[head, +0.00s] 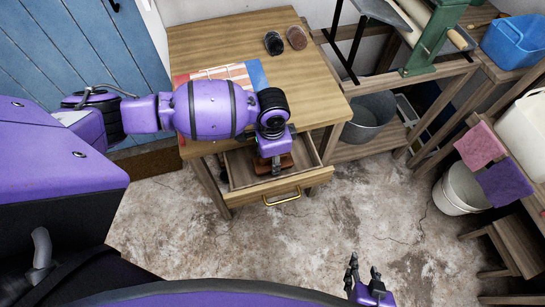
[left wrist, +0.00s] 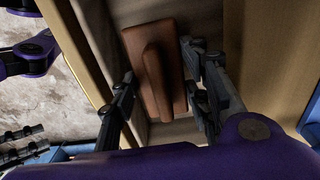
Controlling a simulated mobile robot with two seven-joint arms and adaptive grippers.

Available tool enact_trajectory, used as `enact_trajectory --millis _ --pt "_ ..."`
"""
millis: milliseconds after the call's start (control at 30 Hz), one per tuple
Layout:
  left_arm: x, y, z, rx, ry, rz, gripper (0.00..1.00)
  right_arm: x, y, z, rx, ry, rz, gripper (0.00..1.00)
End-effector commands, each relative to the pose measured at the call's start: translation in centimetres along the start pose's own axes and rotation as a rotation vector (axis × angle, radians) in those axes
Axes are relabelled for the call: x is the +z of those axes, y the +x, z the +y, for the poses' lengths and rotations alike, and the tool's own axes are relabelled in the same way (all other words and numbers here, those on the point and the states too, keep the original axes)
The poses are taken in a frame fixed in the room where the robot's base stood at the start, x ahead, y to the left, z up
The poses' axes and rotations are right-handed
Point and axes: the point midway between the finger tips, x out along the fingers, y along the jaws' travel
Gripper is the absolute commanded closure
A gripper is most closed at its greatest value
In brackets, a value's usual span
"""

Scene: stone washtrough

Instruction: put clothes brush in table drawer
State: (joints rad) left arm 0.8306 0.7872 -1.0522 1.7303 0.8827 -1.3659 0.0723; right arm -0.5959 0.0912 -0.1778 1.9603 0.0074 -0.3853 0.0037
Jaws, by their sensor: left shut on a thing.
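The clothes brush (left wrist: 158,75), a brown block with a raised grip, is inside the open table drawer (head: 309,182). In the head view only brown parts of the brush (head: 287,161) show under my left gripper (head: 273,163). My left gripper reaches down into the drawer and is shut on the brush; in the left wrist view its fingers (left wrist: 165,95) stand on either side of it. The drawer is pulled out from the wooden table (head: 225,45), with a brass handle on its front. My right gripper (head: 364,272) is open and empty, low over the floor.
On the tabletop lie a dark round item (head: 273,43), a brown one (head: 297,38) and a striped red and blue flat item (head: 256,73). A grey basin (head: 371,117) stands on the shelf at right. A white bucket (head: 459,190) stands further right. The floor before the drawer is clear.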

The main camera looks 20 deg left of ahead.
Motion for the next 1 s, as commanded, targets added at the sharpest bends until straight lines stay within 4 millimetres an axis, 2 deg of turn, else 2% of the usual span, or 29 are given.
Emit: enact_trajectory --millis 533,567,600,900,1000 --pt "0.0 1.2 0.0 0.001 0.0 0.0 0.85 -0.1 0.2 -0.3 0.0 0.012 0.003 0.6" --pt "0.0 1.2 0.0 0.001 0.0 0.0 0.54 -0.1 0.2 -0.3 0.0 0.012 0.003 0.6" --pt "0.0 1.2 0.0 0.001 0.0 0.0 0.49 -0.1 0.2 -0.3 0.0 0.012 0.004 0.6" --pt "0.0 1.1 0.0 0.0 0.0 0.0 0.49 -0.1 0.2 -0.2 0.0 0.009 0.003 0.6" --pt "0.0 0.5 -0.1 -0.002 0.001 0.001 0.49 -0.2 0.1 -0.1 0.0 0.005 0.004 0.6"
